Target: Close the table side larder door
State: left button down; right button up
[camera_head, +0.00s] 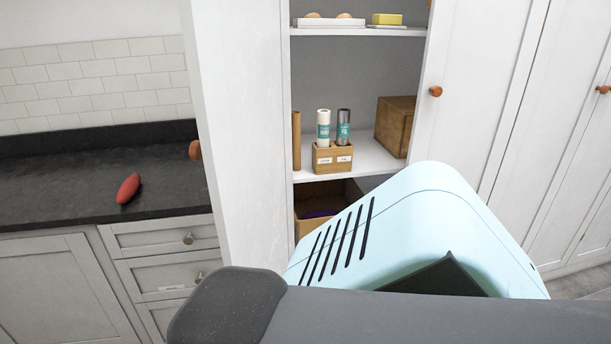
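The tall white larder cabinet stands in the middle of the head view. Its left door (240,120), beside the dark countertop, is swung open toward me and seen nearly edge-on. An orange-brown round knob (195,150) sits on this door's left side. Parts of my own body hide the lower front of the cabinet and the bottom of the open door. Neither gripper is in view.
Inside, the middle shelf (375,160) holds a wooden caddy (332,158) with two rolls and a wooden box (396,126). A red object (128,188) lies on the countertop (60,195), above drawers (160,238). More tall white doors stand at right.

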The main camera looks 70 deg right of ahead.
aim_at(238, 52)
jog(key=i+z, duration=0.15)
jog(key=z, duration=0.3)
jog(key=i+j+z, duration=0.1)
jog(key=z, duration=0.35)
jog(key=i+j+z, duration=0.1)
jog(key=z, duration=0.35)
jog(key=i+j+z, duration=0.1)
jog(key=z, duration=0.3)
jog(key=i+j+z, duration=0.2)
jog(key=z, duration=0.2)
jog(key=i+j+z, duration=0.15)
jog(key=z, duration=0.25)
jog(key=i+j+z, duration=0.2)
jog(key=j+z, duration=0.15)
jog(key=i+j+z, duration=0.1)
jog(key=j+z, duration=0.2)
jog(key=i+j+z, duration=0.1)
jog(key=j+z, duration=0.25)
jog(key=j, duration=0.15)
